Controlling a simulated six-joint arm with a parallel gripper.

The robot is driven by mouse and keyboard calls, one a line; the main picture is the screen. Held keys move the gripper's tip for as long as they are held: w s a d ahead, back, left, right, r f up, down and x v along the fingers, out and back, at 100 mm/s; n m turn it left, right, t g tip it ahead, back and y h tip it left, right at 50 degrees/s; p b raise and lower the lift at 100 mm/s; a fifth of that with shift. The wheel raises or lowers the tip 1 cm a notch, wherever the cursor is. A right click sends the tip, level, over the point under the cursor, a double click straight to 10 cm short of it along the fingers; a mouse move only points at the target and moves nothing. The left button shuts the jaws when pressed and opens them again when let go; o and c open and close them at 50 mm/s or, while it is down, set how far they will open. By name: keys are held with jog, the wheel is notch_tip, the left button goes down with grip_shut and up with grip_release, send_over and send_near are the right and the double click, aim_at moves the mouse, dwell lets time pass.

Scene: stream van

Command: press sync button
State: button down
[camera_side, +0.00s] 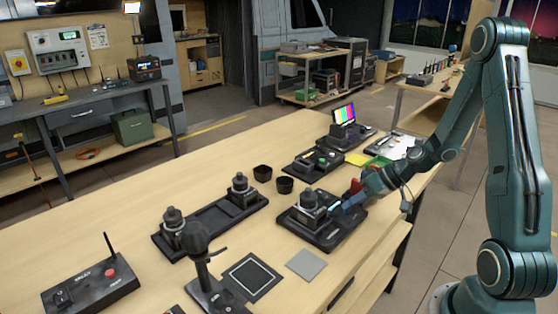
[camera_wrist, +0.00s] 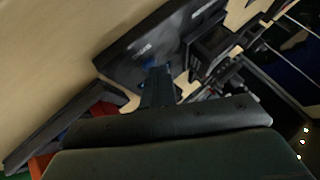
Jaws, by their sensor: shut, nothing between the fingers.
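My gripper (camera_side: 343,205) is shut and empty, reaching left over a black base plate that carries a camera-like unit (camera_side: 308,200). Its fingertips are close to the plate, beside that unit; I cannot tell whether they touch. In the wrist view the shut fingers (camera_wrist: 158,88) point at a dark plate (camera_wrist: 135,48) with a small pale label. A small blue spot (camera_wrist: 150,64) shows right at the fingertips; it may be the sync button, but the label is too blurred to read. The fingers partly hide that spot.
A second black base (camera_side: 212,217) with two knobbed units stands to the left. Two black cups (camera_side: 285,185), a grey square (camera_side: 306,264) and a box with a red button (camera_side: 92,287) are on the bench. A small screen (camera_side: 344,114) stands behind. Bare wood lies between them.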

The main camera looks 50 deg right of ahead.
aim_at(350, 214)
jog(key=shift+r, duration=0.1)
dwell(0.5)
jog(key=shift+r, duration=0.7)
jog(key=shift+r, duration=2.5)
jog(key=s+a+r+n+g+h, duration=0.3)
jog(key=s+a+r, duration=0.4)
jog(key=a+r, duration=0.25)
jog(key=s+a+r+h, duration=0.1)
jog(key=s+r, duration=0.1)
jog(key=s, duration=0.3)
jog(key=s+a+r+m+t+h, duration=0.1)
jog(key=s+a+r, duration=0.1)
jog(key=s, duration=0.3)
jog(key=shift+a+r, duration=0.3)
jog(key=shift+r, duration=0.2)
